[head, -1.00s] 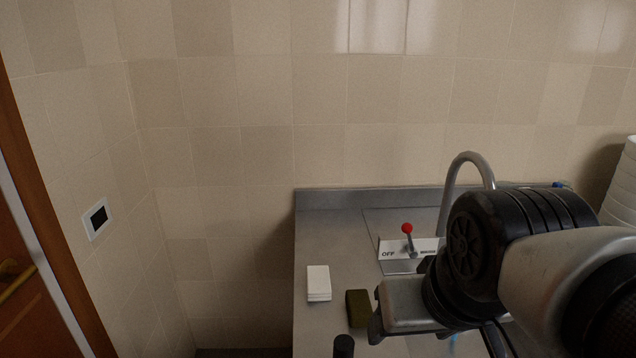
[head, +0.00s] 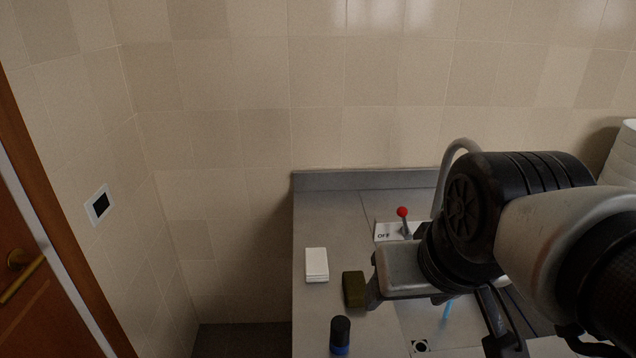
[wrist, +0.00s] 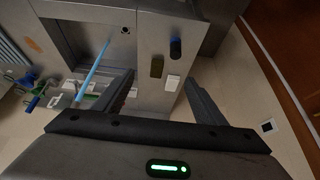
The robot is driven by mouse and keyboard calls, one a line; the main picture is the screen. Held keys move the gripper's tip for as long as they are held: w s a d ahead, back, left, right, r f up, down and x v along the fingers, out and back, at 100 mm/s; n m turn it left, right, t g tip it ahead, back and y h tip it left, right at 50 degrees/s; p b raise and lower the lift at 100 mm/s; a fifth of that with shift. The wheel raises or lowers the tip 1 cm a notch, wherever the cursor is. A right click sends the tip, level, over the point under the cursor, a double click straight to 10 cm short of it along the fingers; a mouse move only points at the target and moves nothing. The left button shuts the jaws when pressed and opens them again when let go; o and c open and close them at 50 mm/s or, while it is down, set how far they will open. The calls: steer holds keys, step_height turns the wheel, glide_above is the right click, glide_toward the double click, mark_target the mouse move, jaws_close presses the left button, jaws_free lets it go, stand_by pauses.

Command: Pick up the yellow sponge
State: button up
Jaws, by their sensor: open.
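No clearly yellow sponge shows. A dark olive block (head: 354,290), possibly the sponge in dim light, lies on the grey worktop (head: 312,325). It also shows in the wrist view as an olive-brown block (wrist: 157,67). My gripper (head: 432,318) is open, just right of the block in the head view, and its wrist hides part of the worktop. In the wrist view my gripper (wrist: 161,77) has its two fingers spread with nothing held between them. The olive block appears beyond the fingertips, apart from them. A small orange item (wrist: 34,45) lies far left in the wrist view.
A white block (head: 316,265) lies behind and left of the olive block. A dark cylinder with a blue base (head: 340,335) stands in front. A red-knobbed lever (head: 402,212) and a grey curved pipe (head: 460,146) rise behind. A blue stick (wrist: 92,70) lies near the sink.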

steer(key=shift+o, duration=0.5)
steer(key=g+b, duration=0.1)
steer(key=b, duration=0.5)
glide_above(356, 284)
steer(key=s, duration=0.2)
steer(key=f, duration=2.6)
steer(key=shift+w+d+f, duration=0.1)
steer(key=shift+d, duration=0.2)
steer(key=x, duration=0.5)
steer(key=shift+a+f, duration=0.15)
steer(key=shift+a, duration=0.25)
steer(key=shift+w+f, duration=0.1)
steer(key=shift+f, duration=0.15)
steer(key=shift+f, duration=0.15)
steer(key=shift+c, duration=0.5)
steer(key=c, duration=1.1)
